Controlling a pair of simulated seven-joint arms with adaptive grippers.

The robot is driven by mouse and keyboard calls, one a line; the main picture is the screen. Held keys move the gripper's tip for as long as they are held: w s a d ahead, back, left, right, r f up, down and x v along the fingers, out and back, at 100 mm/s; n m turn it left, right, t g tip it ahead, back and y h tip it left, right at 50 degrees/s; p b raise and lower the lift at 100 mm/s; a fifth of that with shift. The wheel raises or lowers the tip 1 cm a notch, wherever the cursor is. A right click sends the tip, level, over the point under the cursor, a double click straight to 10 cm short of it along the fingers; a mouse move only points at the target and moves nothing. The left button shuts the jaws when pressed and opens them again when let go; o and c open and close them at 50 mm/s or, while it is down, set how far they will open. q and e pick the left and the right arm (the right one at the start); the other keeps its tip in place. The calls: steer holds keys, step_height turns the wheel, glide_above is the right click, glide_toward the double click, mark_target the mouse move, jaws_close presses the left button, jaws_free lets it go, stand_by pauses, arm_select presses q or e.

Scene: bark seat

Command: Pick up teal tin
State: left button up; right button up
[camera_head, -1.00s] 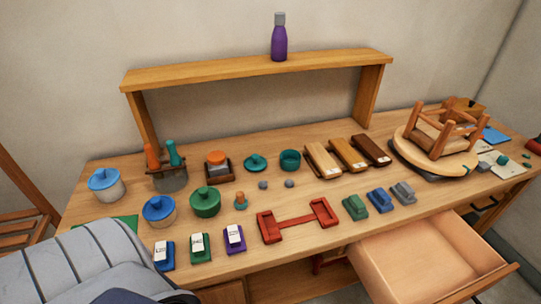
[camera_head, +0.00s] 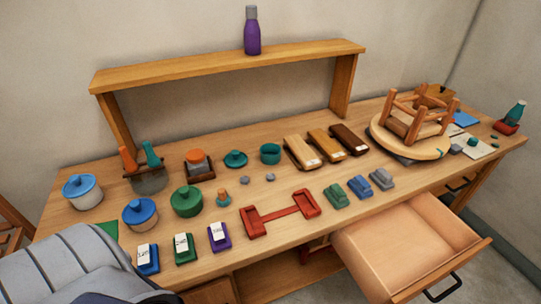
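A small teal tin (camera_head: 270,153), round and open-topped, stands upright on the wooden table (camera_head: 330,205) below the shelf, toward the back. A teal lid with a knob (camera_head: 236,159) lies just left of it, apart from it. Neither of my grippers is in view. Nothing covers the tin, but its inside is only partly seen.
A wooden shelf (camera_head: 230,64) with a purple bottle (camera_head: 252,30) spans behind the tin. Wooden blocks (camera_head: 302,152) stand close on its right. Two grey pebbles (camera_head: 245,180) lie in front. A drawer (camera_head: 410,245) is pulled out at the front right. A stool (camera_head: 415,120) rests upside down at right.

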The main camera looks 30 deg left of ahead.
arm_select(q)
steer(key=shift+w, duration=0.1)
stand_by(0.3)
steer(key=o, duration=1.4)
